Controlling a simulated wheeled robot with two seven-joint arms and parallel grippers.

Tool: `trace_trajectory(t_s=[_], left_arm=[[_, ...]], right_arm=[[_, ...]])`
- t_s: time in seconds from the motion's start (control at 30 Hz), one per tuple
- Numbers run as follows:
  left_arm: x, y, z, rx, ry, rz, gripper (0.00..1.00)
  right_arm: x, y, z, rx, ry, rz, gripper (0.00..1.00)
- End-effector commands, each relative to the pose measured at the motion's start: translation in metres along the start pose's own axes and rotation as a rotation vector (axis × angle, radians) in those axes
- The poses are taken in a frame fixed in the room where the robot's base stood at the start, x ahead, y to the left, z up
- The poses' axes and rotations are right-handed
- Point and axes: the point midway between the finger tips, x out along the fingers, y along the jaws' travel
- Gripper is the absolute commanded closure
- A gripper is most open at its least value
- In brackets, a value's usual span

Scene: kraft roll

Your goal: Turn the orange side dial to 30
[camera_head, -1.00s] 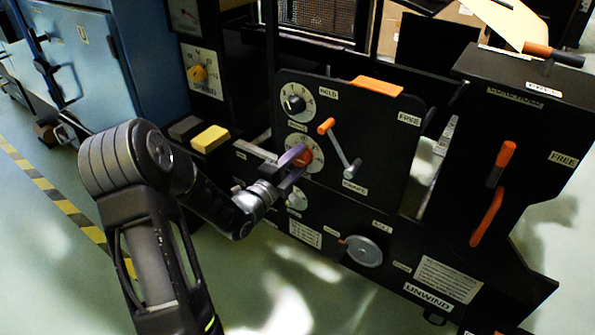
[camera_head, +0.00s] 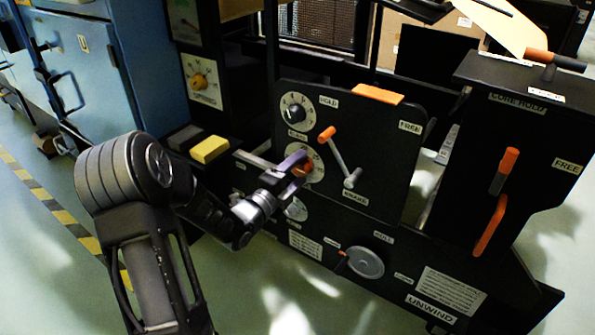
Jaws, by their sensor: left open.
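The orange side dial (camera_head: 303,168) sits on a round white scale plate on the black machine panel, below a black dial (camera_head: 294,112). Its scale numbers are too small and too covered to read. My left gripper (camera_head: 300,165) is open, with its fingers at the orange dial. A finger covers part of the dial's upper left. I cannot tell whether the fingers touch it. My right gripper is not in view.
A lever with an orange knob (camera_head: 327,134) stands close to the right of the dial. A grey round handwheel (camera_head: 365,262) is lower down. A yellow block (camera_head: 210,149) lies to the left. Orange handles (camera_head: 489,226) are at the right.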

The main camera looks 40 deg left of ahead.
Motion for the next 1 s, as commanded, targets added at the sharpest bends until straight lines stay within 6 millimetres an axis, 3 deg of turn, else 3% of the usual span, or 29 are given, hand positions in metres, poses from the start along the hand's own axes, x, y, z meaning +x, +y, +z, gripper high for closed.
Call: trace_trajectory(t_s=[0.27,0.7,1.0], left_arm=[[-0.004,0.0,0.0,-0.001,0.0,0.002,0.32],[-0.066,-0.001,0.001,0.0,-0.002,0.002,0.32],[-0.079,0.001,0.0,0.0,0.0,0.0,0.32]], right_arm=[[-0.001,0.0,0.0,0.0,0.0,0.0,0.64],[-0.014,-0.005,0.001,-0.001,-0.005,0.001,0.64],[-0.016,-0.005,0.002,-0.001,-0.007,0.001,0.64]])
